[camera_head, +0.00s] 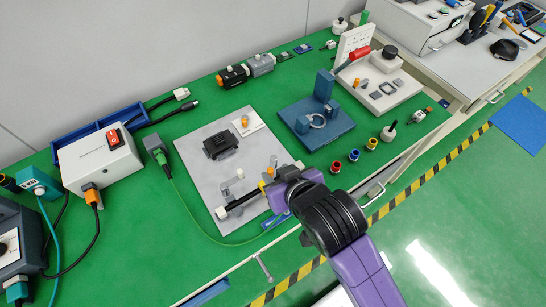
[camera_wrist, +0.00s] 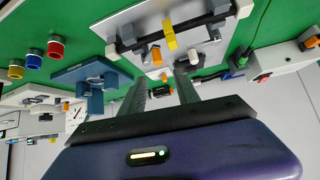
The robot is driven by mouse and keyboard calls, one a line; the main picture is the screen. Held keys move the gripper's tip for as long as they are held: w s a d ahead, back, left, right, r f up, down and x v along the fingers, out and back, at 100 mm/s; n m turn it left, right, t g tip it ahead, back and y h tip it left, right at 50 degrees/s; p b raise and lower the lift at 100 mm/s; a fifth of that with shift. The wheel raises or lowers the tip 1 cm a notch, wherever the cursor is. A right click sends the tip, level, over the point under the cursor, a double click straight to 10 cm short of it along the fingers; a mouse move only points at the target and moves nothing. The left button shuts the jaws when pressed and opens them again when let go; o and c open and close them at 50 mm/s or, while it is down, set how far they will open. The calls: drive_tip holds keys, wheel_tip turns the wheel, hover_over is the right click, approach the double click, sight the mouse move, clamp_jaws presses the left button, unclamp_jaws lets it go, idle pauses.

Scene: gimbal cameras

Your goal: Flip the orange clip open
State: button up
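An orange clip part (camera_wrist: 156,56) shows beside the rod in the wrist view, near an upright yellow tab (camera_wrist: 169,35). A small orange piece (camera_head: 270,171) shows by my gripper in the head view. My gripper (camera_wrist: 163,80) is open, its two fingers apart with nothing visibly held between them. The orange part appears beyond the fingertips; I cannot tell whether they touch. My gripper partly hides this area in the head view.
A black block (camera_head: 220,145) and a small white plate with an orange part (camera_head: 245,121) share the grey plate. A blue fixture (camera_head: 318,125) stands to the right. A green cable (camera_head: 186,197) curves along the left. Red, blue and yellow rings (camera_head: 353,155) lie near the front edge.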

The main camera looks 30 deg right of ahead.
sight(271, 170)
drive_tip(key=x, duration=0.7)
drive_tip(key=shift+f, duration=0.65)
drive_tip(key=shift+s, duration=0.1)
clamp_jaws()
